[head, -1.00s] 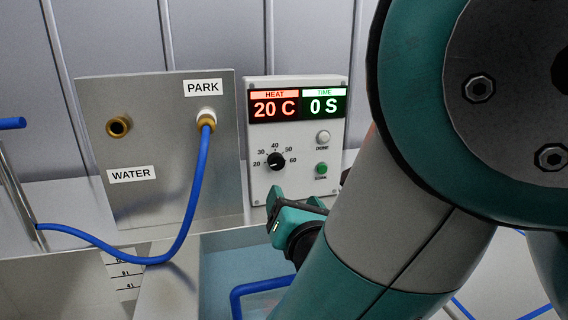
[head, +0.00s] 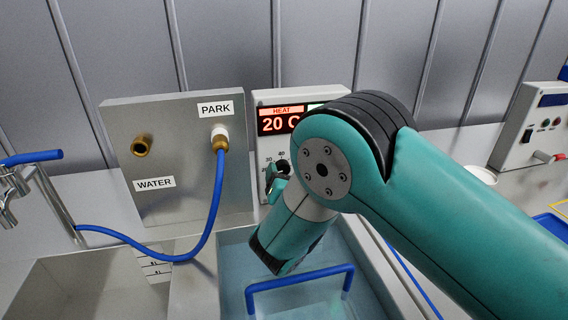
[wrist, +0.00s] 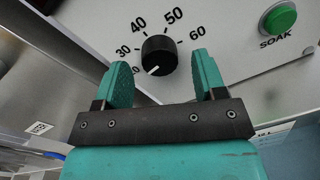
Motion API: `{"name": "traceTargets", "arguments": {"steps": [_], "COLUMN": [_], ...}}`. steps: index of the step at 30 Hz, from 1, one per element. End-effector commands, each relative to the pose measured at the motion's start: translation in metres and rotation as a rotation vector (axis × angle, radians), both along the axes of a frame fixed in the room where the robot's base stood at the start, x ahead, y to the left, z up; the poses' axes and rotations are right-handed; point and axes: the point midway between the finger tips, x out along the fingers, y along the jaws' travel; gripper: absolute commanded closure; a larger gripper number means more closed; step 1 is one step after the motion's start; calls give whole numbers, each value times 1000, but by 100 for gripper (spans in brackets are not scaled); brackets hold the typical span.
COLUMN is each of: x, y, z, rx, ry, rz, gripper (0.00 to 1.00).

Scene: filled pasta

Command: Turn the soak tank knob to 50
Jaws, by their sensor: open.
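The soak tank knob (wrist: 159,55) is black and round, on a white control panel with marks for 30, 40, 50 and 60 around it. Its white pointer line points to the lower left, at the 20 end. The panel's display (head: 281,121) reads HEAT 20 C; my arm hides the time part. My gripper (wrist: 161,75) is open, its two teal fingers standing either side of the knob in the wrist view, with gaps on both sides. In the head view the knob (head: 283,166) is partly hidden by my gripper.
A green SOAK button (wrist: 280,18) sits right of the knob. The water tank (head: 235,262) with a blue handle (head: 300,280) lies below. A metal plate (head: 180,205) with PARK and WATER labels and a blue hose (head: 214,205) stands to the left.

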Motion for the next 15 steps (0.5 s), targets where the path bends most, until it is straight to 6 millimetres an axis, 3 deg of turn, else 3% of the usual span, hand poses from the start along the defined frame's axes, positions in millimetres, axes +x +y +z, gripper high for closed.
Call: {"name": "traceTargets", "arguments": {"steps": [4, 13, 15], "x": [10, 12, 12], "y": [2, 3, 3], "z": [1, 0, 0], "rx": [-1, -1, -1], "ry": [-2, -1, -1], "rz": [1, 2, 2], "gripper": [36, 36, 52]}}
